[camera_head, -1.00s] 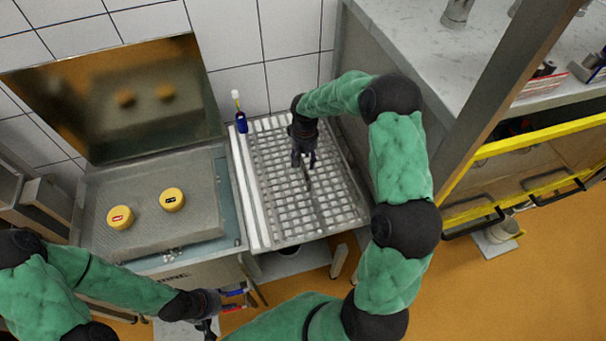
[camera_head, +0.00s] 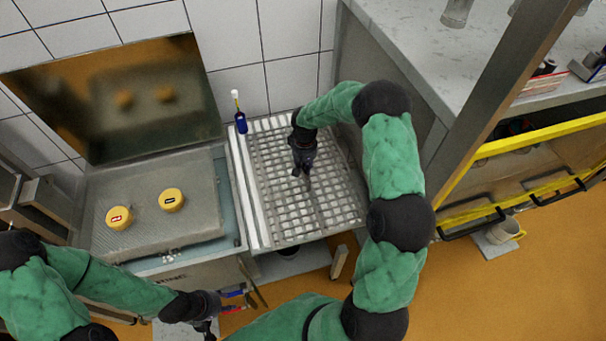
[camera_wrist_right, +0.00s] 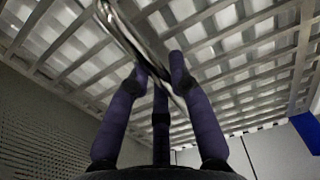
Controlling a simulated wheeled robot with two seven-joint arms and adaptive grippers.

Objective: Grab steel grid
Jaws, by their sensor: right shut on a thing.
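The steel grid (camera_head: 275,200) is a pale metal lattice lying on the draining table right of the vat. It also fills most of the right wrist view (camera_wrist_right: 235,60). My right gripper (camera_head: 304,174) points down over the middle of the grid. In the right wrist view its fingers (camera_wrist_right: 160,78) are shut around a shiny curved metal bar (camera_wrist_right: 125,35) that looks like the grid's handle. How the bar joins the grid cannot be made out. My left gripper (camera_head: 207,328) hangs at the lower left, away from the grid. Its fingertips are unclear.
A blue bottle-like thing (camera_head: 241,122) stands at the grid's back left corner, near the tiled wall (camera_head: 290,80). A steel cabinet side (camera_head: 365,70) borders the grid's right.

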